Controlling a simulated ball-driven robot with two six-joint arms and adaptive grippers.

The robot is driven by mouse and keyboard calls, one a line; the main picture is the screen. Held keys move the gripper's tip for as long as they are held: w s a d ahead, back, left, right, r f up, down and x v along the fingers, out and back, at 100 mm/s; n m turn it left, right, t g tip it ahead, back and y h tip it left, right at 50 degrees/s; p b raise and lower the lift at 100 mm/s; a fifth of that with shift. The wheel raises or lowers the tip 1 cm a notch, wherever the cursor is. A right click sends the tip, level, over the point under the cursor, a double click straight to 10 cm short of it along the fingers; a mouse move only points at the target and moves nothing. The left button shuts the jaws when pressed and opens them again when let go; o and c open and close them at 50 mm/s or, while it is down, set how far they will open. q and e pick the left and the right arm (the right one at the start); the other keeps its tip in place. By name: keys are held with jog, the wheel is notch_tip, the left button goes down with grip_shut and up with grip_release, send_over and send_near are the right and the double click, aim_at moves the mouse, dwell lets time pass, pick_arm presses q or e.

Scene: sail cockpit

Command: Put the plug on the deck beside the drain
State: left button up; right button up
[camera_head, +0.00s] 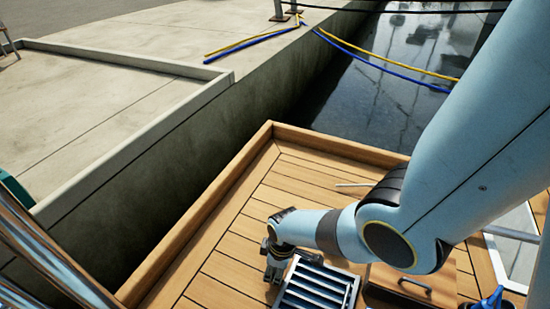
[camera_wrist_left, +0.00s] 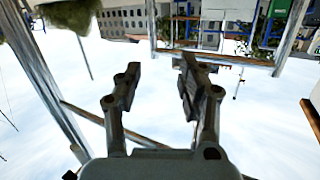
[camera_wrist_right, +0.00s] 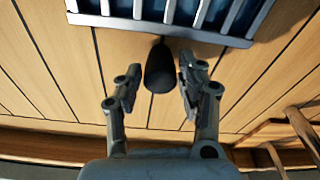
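The drain is a metal grate with pale bars (camera_head: 315,287) set in the wooden deck (camera_head: 235,262) at the lower middle of the head view. It also shows at the top of the right wrist view (camera_wrist_right: 165,12). The plug, a small dark rounded piece (camera_wrist_right: 159,70), is just off the grate's edge, between the fingers of my right gripper (camera_wrist_right: 157,82). Gaps show on both sides of it, and the fingers are open. Whether it touches the deck is hard to tell. In the head view my right gripper (camera_head: 273,272) is left of the grate and the plug is hidden. My left gripper (camera_wrist_left: 158,82) is open and empty.
A raised wooden edge (camera_head: 205,215) bounds the deck at left and back. Beyond it are a concrete quay (camera_head: 100,110) and dark water (camera_head: 385,85). A wooden panel with a handle (camera_head: 412,285) and a blue object (camera_head: 488,302) are at right. Metal rails (camera_head: 45,250) stand at left.

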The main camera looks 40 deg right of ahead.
jog(key=shift+o, duration=1.2)
